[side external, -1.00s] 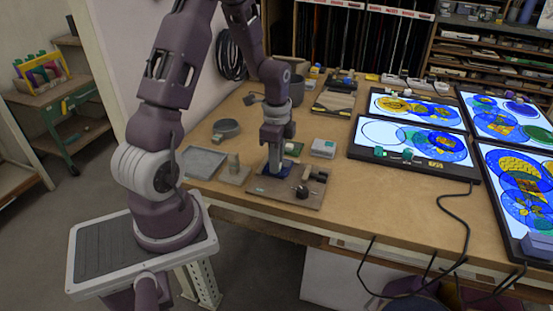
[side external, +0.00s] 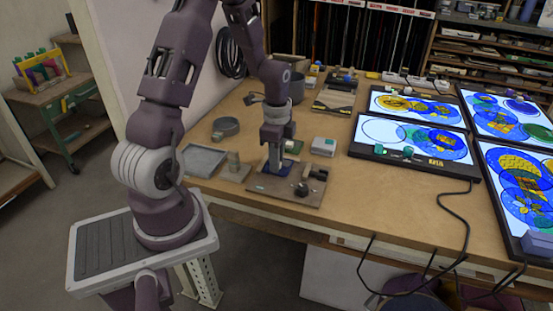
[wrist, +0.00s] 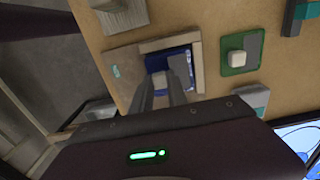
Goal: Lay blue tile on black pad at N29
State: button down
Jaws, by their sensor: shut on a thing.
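My gripper (side external: 275,166) points down over a wooden fixture board (side external: 252,186) near the table's front edge. The blue tile (side external: 290,166) is right under my fingers, lying in or just above the board's corner. In the wrist view my fingers (wrist: 168,82) are shut at a pale piece on top of the blue tile (wrist: 184,54), and they hide part of it. A raised L-shaped edge (wrist: 170,42) frames the tile there. I cannot tell whether the tile touches the board. I cannot make out a black pad or an N29 label.
A green tile (wrist: 226,67) with a white block lies beside the board. Lit panels (side external: 378,132) with coloured glass fill the table's right side.

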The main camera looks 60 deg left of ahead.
jog(key=shift+f, duration=0.2)
dwell(0.3)
jog(key=c, duration=1.2)
grip_release()
jog(key=r, duration=0.7)
jog(key=shift+d+r, duration=0.2)
jog(key=shift+r, duration=0.2)
jog(key=s+d+r+n+t+y, duration=0.1)
jog(key=d+r+n+t, duration=0.1)
jog(key=d+r, duration=0.55)
jog(key=s+d+r+n+t, duration=0.1)
jog(key=s+d+r+n, duration=0.2)
jog(key=s+d+r, duration=0.1)
jog(key=s+d+r+n+t+h, duration=0.1)
jog(key=s+d+r+n+t, duration=0.1)
jog(key=s+d+r+n, duration=0.2)
jog(key=s+d, duration=0.3)
jog(key=s, duration=0.2)
jog(key=shift+s+t, duration=0.25)
jog(key=shift+t, duration=0.05)
